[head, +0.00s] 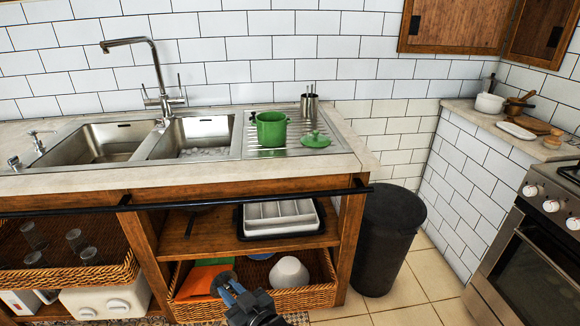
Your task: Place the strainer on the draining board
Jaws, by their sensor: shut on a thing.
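My gripper (236,294) is low at the bottom centre, in front of the open lower shelf. It is shut on a small grey round thing that looks like the strainer (222,282); its fine shape is hard to make out. The draining board (262,152) is the ribbed metal part of the sink unit on the counter above, well away from my gripper. A green pot (271,130), a green lid (315,139) and a metal cup with utensils (309,106) stand on it.
A black rail (220,203) runs along the counter front. Behind my gripper, a wicker basket (310,298) holds a white bowl (289,272) and coloured boards (203,279). A grey tray (282,216) lies on the shelf above. A dark bin (385,245) stands right of the counter.

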